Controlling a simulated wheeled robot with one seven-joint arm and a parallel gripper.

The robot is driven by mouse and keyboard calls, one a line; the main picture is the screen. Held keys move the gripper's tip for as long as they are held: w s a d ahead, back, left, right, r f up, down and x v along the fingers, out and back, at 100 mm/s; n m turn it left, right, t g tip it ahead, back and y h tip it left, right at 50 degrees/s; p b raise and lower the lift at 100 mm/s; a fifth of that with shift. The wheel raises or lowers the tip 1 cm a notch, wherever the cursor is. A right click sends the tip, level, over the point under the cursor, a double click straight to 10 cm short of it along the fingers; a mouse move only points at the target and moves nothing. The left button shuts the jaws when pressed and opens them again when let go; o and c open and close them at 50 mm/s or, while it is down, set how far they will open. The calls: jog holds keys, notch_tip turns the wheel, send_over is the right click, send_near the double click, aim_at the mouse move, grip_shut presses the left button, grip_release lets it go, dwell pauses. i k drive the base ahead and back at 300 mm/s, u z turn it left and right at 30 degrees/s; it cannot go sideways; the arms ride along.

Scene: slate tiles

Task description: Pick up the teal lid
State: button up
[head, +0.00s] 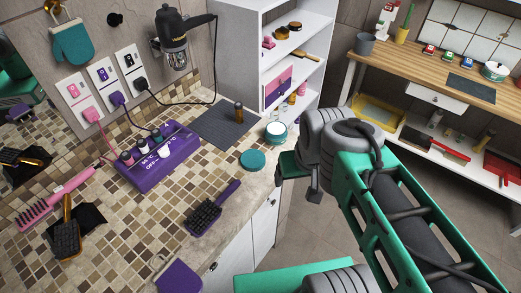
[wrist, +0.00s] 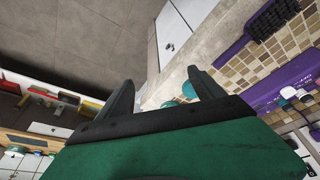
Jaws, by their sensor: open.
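The teal lid (head: 253,160) is a flat round disc lying on the tiled counter near its front edge, in the head view. In the wrist view a small teal patch (wrist: 188,90), partly hidden by a finger, appears to be it. An open jar (head: 276,131) with a white inside and teal outside stands just behind the lid. My gripper (head: 296,190) is open and empty, to the right of the lid and apart from it, by the counter's front edge. Its two fingers also show in the wrist view (wrist: 158,82).
A dark purple brush (head: 213,208) lies left of the lid, near a purple holder (head: 158,160) with several bottles. A grey mat (head: 226,124) with a brown bottle (head: 239,112) lies behind. A white shelf (head: 290,70) stands beyond the jar.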

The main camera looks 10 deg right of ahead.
aim_at(252, 161)
jog(key=u, duration=4.2)
jog(key=k, duration=0.55)
jog(key=z, duration=1.2)
